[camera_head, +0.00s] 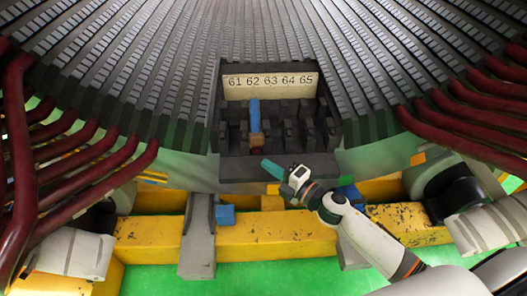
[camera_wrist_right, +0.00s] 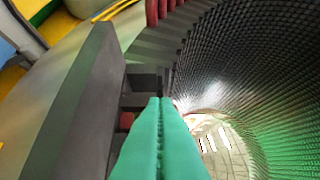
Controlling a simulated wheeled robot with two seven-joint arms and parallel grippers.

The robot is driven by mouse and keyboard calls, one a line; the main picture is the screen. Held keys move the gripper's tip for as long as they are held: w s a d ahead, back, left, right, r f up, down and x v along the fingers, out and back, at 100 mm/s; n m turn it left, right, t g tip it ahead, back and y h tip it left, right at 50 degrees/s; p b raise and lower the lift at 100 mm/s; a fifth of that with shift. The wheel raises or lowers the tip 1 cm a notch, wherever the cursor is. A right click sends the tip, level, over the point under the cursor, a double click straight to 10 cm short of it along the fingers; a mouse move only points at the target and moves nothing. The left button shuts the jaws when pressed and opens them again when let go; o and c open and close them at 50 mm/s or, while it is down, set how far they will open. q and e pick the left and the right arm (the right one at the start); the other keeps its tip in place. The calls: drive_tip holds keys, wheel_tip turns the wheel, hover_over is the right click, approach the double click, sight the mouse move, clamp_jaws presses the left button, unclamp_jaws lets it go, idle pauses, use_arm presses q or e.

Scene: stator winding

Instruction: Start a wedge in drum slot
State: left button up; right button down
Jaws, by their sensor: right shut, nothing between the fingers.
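The ribbed drum (camera_head: 180,60) fills the top of the head view, its slots running away from me. A dark block with a label plate (camera_head: 270,86) reading 61 to 65 stands at its near edge. A blue bar (camera_head: 254,113) lies in line with slot 62, with a reddish-brown piece (camera_head: 256,141) at its near end; which one is the wedge I cannot tell. My right gripper (camera_head: 268,165), with green fingers, is shut and empty in front of the block. Its closed fingers (camera_wrist_right: 160,101) show in the right wrist view, partly hiding a small red piece (camera_wrist_right: 126,121). My left gripper is out of view.
Dark red curved bars (camera_head: 20,150) flank the drum on both sides. Below it are a worn yellow beam (camera_head: 270,238), a grey upright (camera_head: 197,240) and a small blue cube (camera_head: 226,215). In the right wrist view a grey wall (camera_wrist_right: 75,105) stands close left of the fingers.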

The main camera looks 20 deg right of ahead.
sight(260, 144)
drive_tip(key=w, duration=0.5)
drive_tip(key=shift+w+a+b, duration=0.15)
drive_tip(key=shift+a+b, duration=0.05)
drive_tip(key=shift+b, duration=0.2)
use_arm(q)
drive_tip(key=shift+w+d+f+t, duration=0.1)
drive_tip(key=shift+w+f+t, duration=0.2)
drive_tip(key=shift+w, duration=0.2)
use_arm(e)
drive_tip(key=shift+w+d, duration=0.15)
drive_tip(key=shift+w, duration=0.25)
drive_tip(key=shift+w+d, duration=0.15)
drive_tip(key=shift+w, duration=0.4)
drive_tip(key=shift+w+d, duration=0.15)
drive_tip(key=shift+w, duration=0.4)
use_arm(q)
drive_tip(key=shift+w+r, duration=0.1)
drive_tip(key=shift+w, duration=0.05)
use_arm(e)
drive_tip(key=shift+s, duration=0.15)
